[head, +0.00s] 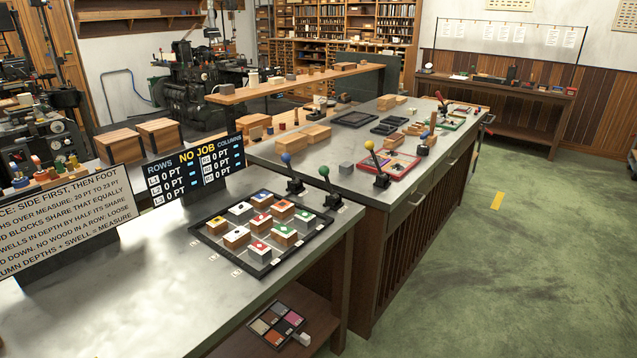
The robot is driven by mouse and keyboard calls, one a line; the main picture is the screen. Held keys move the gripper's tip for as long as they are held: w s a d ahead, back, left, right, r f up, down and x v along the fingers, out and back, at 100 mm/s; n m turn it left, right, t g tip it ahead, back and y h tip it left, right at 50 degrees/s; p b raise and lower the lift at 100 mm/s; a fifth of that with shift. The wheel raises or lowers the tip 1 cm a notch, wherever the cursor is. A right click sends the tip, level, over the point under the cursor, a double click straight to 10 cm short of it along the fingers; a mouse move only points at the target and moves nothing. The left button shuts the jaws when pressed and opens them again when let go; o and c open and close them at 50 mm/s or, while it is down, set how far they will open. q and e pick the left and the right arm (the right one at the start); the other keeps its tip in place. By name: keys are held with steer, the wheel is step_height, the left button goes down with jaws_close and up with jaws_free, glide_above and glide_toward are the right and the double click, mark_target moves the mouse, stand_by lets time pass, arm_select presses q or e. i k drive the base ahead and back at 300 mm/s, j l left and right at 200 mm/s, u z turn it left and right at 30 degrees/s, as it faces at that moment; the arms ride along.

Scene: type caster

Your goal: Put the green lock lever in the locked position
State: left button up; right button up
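The green lock lever (325,172) stands on the grey metal bench at the back right corner of a black-framed tray (210,246). It has a green ball on a thin stem rising from a dark base (333,201). The stem leans slightly left in the head view. I cannot tell which position counts as locked; a small label (342,210) beside the base is too small to read. Neither of my grippers is in view.
The tray holds several blocks with coloured tops. A "NO JOB" display (195,171) stands behind it.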

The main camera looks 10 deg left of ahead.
mark_target(324, 170)
steer(key=i+l+u, duration=0.15)
steer(key=l+u, duration=0.15)
steer(key=i+l+u, duration=0.1)
steer(key=l+u, duration=0.55)
steer(key=i+l, duration=0.15)
steer(key=l, duration=0.2)
steer(key=i+l, duration=0.15)
steer(key=l, duration=0.2)
steer(key=i+l+u, duration=0.1)
steer(key=l, duration=0.25)
steer(key=i+l, duration=0.2)
steer(key=l, duration=0.15)
steer(key=i, duration=0.25)
